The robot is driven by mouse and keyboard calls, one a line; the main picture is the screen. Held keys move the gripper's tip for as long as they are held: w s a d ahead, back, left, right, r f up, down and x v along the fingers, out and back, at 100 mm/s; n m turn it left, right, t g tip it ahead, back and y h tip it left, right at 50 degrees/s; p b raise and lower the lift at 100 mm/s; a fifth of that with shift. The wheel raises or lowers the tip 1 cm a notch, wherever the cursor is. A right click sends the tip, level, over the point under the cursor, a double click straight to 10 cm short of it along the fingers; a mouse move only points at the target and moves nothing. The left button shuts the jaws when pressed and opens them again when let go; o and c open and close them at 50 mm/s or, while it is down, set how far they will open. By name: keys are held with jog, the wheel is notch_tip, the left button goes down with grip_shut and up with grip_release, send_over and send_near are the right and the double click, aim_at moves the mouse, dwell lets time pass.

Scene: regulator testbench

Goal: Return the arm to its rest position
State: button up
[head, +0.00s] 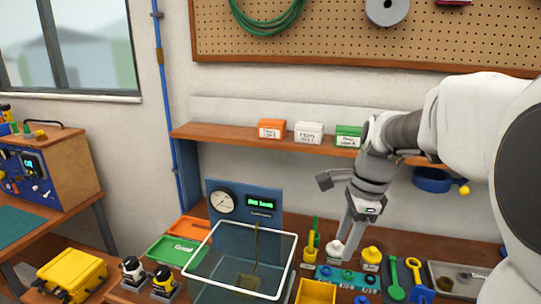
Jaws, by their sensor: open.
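My arm reaches in from the right edge, its white links bending down over the workbench. My gripper (338,212) hangs above the bench, to the right of the gauge panel. Its jaws are apart, one finger out to the left and one pointing down, with nothing seen between them. The lower fingertip is close to a small white-topped item (336,248); I cannot tell whether they touch.
A clear open-topped tank (241,262) stands before the blue gauge panel (228,205). Green (173,250) and yellow (315,291) trays and green and yellow tools (396,280) crowd the bench. A shelf (225,131) with labelled boxes is behind my arm.

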jog(key=s+a+r+n+t, duration=0.1)
jog(key=s+n+t, duration=0.1)
jog(key=s+n, duration=0.6)
jog(key=s+a+r+n+t+h, duration=0.1)
jog(key=s+n+t, duration=0.1)
jog(key=s+n, duration=0.7)
jog(key=shift+s+a+r+n+t+h, duration=0.2)
jog(key=shift+r+n+t+h, duration=0.15)
jog(key=shift+n, duration=0.45)
